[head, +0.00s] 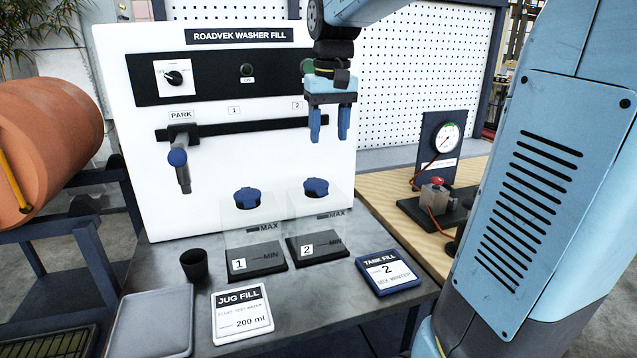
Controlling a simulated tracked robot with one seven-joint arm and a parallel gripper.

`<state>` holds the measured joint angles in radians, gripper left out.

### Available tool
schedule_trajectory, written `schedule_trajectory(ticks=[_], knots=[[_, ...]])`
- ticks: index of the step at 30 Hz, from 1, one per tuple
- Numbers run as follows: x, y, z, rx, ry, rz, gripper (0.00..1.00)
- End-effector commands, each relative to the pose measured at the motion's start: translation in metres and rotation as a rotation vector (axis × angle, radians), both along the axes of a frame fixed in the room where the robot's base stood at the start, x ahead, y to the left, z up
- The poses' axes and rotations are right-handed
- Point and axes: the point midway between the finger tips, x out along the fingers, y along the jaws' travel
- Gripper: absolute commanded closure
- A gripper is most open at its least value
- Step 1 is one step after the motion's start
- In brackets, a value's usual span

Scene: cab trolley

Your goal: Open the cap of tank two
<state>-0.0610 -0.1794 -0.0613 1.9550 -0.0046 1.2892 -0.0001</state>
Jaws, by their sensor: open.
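Tank two (318,247) is a clear box with a dark base, marked 2, MAX and MIN, on the grey bench. Its blue lobed cap (316,187) sits on top. Tank one (256,252) stands just left of it, with a matching blue cap (247,198). My gripper (329,138) points down above tank two's cap in the picture, with clear space showing between its blue fingertips and the cap. Its two fingers are apart and nothing is between them. The exact depth between gripper and cap is hard to tell.
The white washer fill panel (220,180) stands behind the tanks, with a blue-tipped spout (180,165) at PARK. A gauge stand (437,150) is right.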

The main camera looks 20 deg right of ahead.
Motion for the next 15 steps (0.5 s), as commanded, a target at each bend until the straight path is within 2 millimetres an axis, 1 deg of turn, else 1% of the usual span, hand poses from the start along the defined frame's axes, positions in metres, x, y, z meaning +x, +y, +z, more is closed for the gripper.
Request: schedule_trajectory(ticks=[1,3,6,11,15], knots=[[0.011,0.001,-0.001,-0.002,0.022,0.0,0.47],[0.022,0.001,-0.001,-0.003,0.044,0.001,0.47],[0.031,0.002,-0.001,-0.005,0.065,0.001,0.47],[0.037,0.002,-0.004,-0.007,0.078,0.0,0.47],[0.036,0.002,-0.019,-0.007,0.081,0.0,0.47]])
